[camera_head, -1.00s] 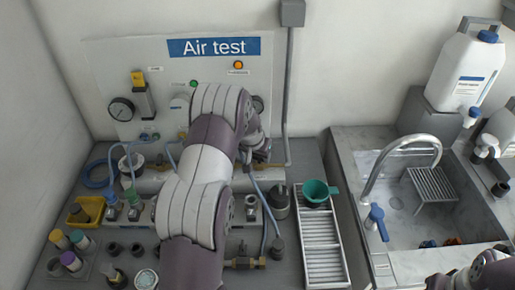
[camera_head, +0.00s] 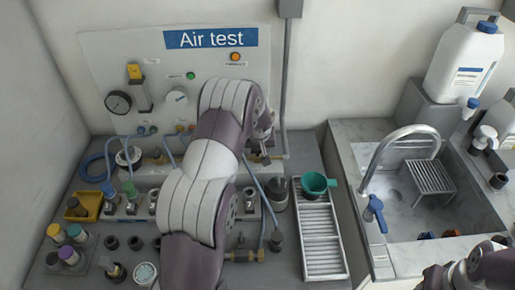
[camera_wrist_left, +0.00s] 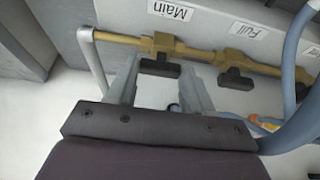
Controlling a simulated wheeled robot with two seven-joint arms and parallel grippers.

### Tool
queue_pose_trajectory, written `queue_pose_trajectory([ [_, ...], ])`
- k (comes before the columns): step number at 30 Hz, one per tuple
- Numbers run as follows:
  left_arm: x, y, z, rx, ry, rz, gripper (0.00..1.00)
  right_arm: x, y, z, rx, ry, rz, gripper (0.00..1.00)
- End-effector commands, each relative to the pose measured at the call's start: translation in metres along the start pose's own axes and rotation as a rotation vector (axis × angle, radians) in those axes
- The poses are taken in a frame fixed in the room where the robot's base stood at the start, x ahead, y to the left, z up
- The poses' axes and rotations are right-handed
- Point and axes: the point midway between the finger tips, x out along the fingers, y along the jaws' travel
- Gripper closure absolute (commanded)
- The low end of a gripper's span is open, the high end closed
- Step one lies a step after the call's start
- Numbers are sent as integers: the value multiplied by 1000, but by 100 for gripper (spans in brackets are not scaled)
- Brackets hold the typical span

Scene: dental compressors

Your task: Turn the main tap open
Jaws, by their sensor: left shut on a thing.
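The main tap is a brass valve (camera_wrist_left: 165,42) with a black handle (camera_wrist_left: 160,68) on a brass pipe, below a white "Main" label (camera_wrist_left: 170,10) in the left wrist view. My left gripper (camera_wrist_left: 160,75) has its two grey fingers on either side of that black handle and is shut on it. In the head view the left arm reaches over the bench to the brass pipe (camera_head: 266,158) below the panel, and hides most of the gripper and tap.
A second brass valve with a black handle (camera_wrist_left: 235,79) sits beside the "Full" label (camera_wrist_left: 243,28), near a blue hose (camera_wrist_left: 292,65). The "Air test" panel (camera_head: 150,75) stands behind. A green cup (camera_head: 315,184) rests on a slatted rack (camera_head: 322,245), left of the sink (camera_head: 420,212).

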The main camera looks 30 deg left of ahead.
Motion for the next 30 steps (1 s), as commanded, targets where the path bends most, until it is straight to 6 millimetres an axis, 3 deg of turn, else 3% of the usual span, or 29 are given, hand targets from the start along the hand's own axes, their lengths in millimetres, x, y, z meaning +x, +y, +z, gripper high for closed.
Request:
queue_pose_trajectory([
  [7, 1, 0, 2, -2, -4, -1, 79, 0, 0, 0, 0, 0, 0, 57],
  [8, 1, 0, 2, -2, -5, -1, 43, 0, 0, 0, 0, 0, 0, 57],
  [9, 1, 0, 2, -2, -5, -1, 30, 0, 0, 0, 0, 0, 0, 57],
  [10, 1, 0, 2, -2, -4, -1, 23, 0, 0, 0, 0, 0, 0, 57],
  [20, -3, 0, 0, -1, -1, 0, 23, 1, 0, 0, 0, 0, 0, 57],
  [23, -16, 0, 0, 0, 2, 1, 23, 4, 0, 0, 0, 0, 0, 57],
  [30, -77, 0, 0, -1, 3, 2, 23, 15, 0, 2, 0, 0, 0, 57],
])
